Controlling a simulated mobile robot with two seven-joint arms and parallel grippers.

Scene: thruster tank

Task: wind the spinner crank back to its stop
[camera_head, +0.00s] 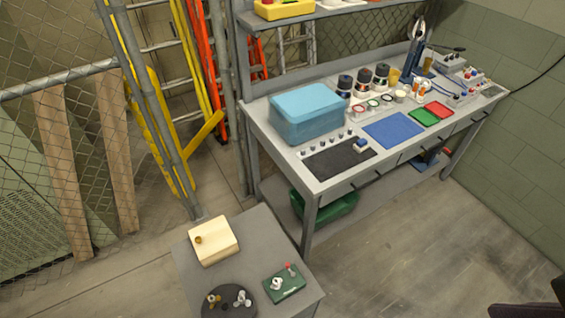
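A low grey table (185,275) stands at the bottom centre. On it a green box (288,285) carries a small white part and a red-tipped lever (289,267) that stands up and leans. To its left, a dark round disc (228,308) is partly cut off by the bottom edge and carries a brass piece and a white bladed piece (242,298). A cream box (217,248) with a small brass knob (198,240) sits behind the disc. Which of these is the spinner crank I cannot tell for sure. Neither gripper shows.
A long workbench (308,187) behind holds a blue case (305,118), a blue mat (393,130) and several jars. Ladders and a mesh fence stand at the back left. A dark shape (525,310) is cut off at bottom right. Floor right of the low table is clear.

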